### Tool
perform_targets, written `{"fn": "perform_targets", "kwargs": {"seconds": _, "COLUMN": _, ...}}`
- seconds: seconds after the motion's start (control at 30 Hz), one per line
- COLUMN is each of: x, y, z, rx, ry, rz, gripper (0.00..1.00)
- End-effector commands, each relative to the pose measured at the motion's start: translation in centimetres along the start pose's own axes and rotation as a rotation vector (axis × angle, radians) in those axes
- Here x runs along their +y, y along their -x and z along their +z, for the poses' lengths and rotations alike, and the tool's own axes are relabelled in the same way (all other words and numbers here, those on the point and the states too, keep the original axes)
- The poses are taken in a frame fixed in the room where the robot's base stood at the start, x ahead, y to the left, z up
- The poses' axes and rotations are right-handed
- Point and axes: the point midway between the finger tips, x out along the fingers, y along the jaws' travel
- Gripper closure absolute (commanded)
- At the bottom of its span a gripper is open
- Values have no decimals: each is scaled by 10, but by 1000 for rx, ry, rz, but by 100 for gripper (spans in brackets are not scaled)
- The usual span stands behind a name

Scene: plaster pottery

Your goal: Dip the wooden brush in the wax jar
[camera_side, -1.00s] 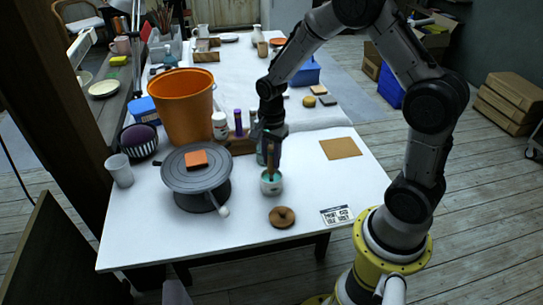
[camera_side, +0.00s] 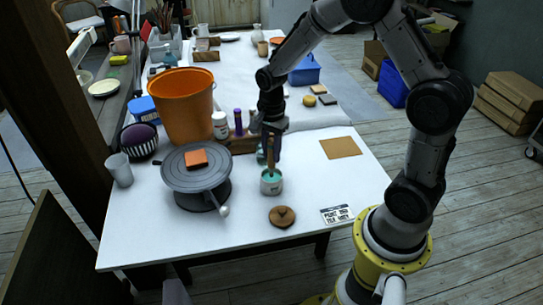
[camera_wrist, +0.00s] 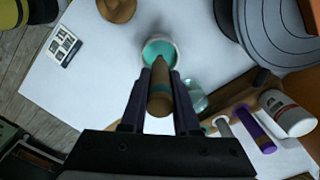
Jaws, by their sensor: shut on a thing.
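My gripper (camera_side: 270,158) is shut on the wooden brush (camera_side: 271,152), which is held upright with its lower end down. The small white wax jar (camera_side: 271,188) with teal contents stands on the white table directly below. In the side view the brush's lower end meets the jar's mouth. In the wrist view the brush (camera_wrist: 160,92) lies between the fingers (camera_wrist: 160,108) and its far end overlaps the teal opening of the jar (camera_wrist: 148,42). The bristles are hidden, and I cannot tell how deep the tip is.
A grey turntable (camera_side: 180,178) with an orange block stands left of the jar. A round brown wooden lid (camera_side: 282,216) lies in front. Bottles and a wooden rack (camera_side: 243,144) stand behind, beside an orange bucket (camera_side: 183,105). The table is clear right of the jar, around a label card (camera_side: 337,214).

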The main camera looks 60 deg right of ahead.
Motion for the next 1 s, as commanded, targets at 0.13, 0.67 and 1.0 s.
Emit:
{"fn": "perform_targets", "kwargs": {"seconds": 0.13, "x": -1, "y": 15, "z": 0, "rx": 1, "ry": 0, "rz": -4, "gripper": 100}}
{"fn": "perform_targets", "kwargs": {"seconds": 0.67, "x": 0, "y": 54, "z": 0, "rx": 0, "ry": 0, "rz": -1, "gripper": 100}}
{"fn": "perform_targets", "kwargs": {"seconds": 1.0, "x": 0, "y": 55, "z": 0, "rx": 0, "ry": 0, "rz": -1, "gripper": 100}}
